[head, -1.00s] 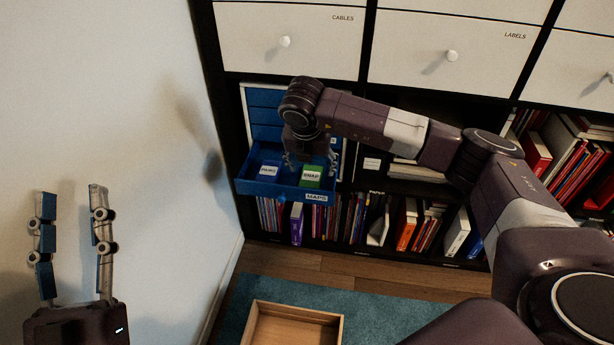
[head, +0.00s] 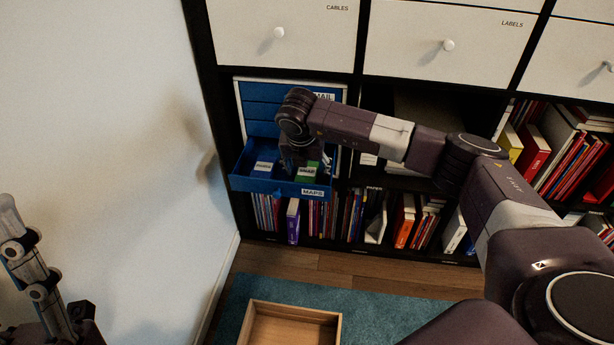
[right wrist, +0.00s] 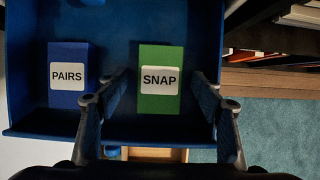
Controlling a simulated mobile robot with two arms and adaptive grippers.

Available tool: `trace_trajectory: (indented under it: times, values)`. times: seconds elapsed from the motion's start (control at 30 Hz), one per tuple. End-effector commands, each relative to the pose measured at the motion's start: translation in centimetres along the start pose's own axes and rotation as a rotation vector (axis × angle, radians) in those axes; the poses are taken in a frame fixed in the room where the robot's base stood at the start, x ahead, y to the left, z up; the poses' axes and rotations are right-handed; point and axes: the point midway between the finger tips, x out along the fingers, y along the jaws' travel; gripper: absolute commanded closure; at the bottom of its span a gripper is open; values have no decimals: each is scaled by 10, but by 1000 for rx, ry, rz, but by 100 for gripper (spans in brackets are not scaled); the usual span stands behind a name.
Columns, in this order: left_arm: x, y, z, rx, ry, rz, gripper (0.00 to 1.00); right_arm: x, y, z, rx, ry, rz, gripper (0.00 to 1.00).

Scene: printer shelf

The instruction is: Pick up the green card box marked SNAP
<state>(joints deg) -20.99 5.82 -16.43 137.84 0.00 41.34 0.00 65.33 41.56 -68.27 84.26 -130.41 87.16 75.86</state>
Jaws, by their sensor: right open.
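The green card box marked SNAP (right wrist: 160,103) lies in the open blue drawer (head: 240,184), which is labelled MAPS. In the head view the green box (head: 308,177) is partly hidden by my right gripper (head: 300,165). In the right wrist view my right gripper (right wrist: 160,95) is open, with one finger on each side of the green box's near end and no grip on it. My left gripper (head: 28,262) shows only partly at the lower left, away from the drawer, and its opening cannot be made out.
A blue box marked PAIRS (right wrist: 68,75) lies left of the green box in the same drawer. Books (head: 330,215) fill the shelf below. A wooden tray (head: 290,310) rests on the teal rug (head: 380,312). A white wall (head: 100,120) is at the left.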

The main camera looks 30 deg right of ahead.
Motion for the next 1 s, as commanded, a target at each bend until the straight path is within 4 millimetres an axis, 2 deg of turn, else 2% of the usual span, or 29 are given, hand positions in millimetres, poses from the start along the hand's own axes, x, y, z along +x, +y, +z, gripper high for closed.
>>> trace_trajectory:
  times: [0.27, 0.67, 1.0]
  values:
    - [0, 0, -3, -1, 11, 0, 60, 1, 0, 0, -1, 0, 0, 39]
    - [0, 0, -2, 0, 10, 1, 60, 1, 0, 0, -1, 0, 0, 83]
    - [1, 0, -1, 0, 4, 1, 60, -1, 0, 1, 0, -1, 1, 85]
